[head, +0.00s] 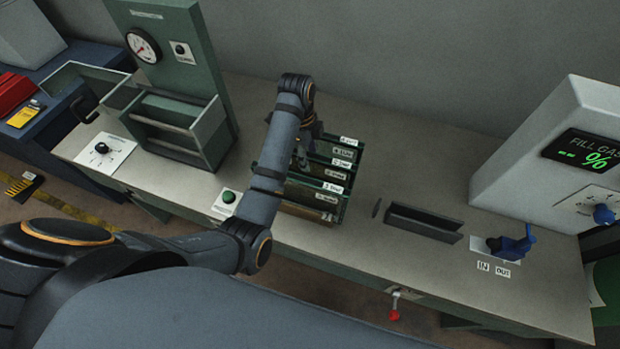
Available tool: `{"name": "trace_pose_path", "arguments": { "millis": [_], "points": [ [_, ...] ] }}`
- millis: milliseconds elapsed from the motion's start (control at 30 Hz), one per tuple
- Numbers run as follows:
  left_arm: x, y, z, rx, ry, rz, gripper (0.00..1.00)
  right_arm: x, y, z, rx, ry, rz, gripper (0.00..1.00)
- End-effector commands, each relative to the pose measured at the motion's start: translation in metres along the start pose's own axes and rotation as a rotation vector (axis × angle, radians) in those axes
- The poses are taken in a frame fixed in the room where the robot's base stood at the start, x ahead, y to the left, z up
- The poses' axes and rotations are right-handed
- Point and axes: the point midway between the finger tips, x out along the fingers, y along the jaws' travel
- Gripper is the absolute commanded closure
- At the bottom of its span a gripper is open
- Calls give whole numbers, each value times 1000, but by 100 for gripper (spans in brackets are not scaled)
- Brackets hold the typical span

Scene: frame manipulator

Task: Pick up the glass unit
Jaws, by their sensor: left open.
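A dark green rack (338,213) stands on the middle of the bench. It has several upright slots with small white labels, too small to read surely. Thin upright panes stand in it; I cannot tell single glass units apart. My left gripper (303,158) points down over the rear left part of the rack. It is open, and my own forearm hides much of the rack's left side. I cannot tell whether the fingers touch a pane. My right gripper is out of view.
A green press with a gauge (142,46) and open clear guard stands left. A green button (229,197) sits left of the rack. Right are a dark empty channel (424,222), a blue lever (511,245) and a white gas-fill unit (545,130). The bench behind the channel is clear.

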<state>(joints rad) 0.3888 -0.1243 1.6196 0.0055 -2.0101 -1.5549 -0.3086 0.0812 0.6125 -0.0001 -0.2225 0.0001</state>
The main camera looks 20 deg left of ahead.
Motion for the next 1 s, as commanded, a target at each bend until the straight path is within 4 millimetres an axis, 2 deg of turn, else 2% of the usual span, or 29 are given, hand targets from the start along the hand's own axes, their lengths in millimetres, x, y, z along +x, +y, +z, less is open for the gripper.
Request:
{"name": "trace_pose_path", "arguments": {
  "millis": [167,367,433,533,700,1000],
  "points": [
    [5,0,0,0,1,-1,53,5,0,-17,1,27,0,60],
    [37,3,-3,1,3,1,53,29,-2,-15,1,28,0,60],
    [41,3,-4,0,1,4,53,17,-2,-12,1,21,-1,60],
    [51,2,-3,0,1,1,53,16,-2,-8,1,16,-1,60],
    [52,2,-3,0,1,-1,53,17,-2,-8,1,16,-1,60],
    [52,2,-3,0,1,-1,94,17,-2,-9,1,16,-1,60]
  ]
}}
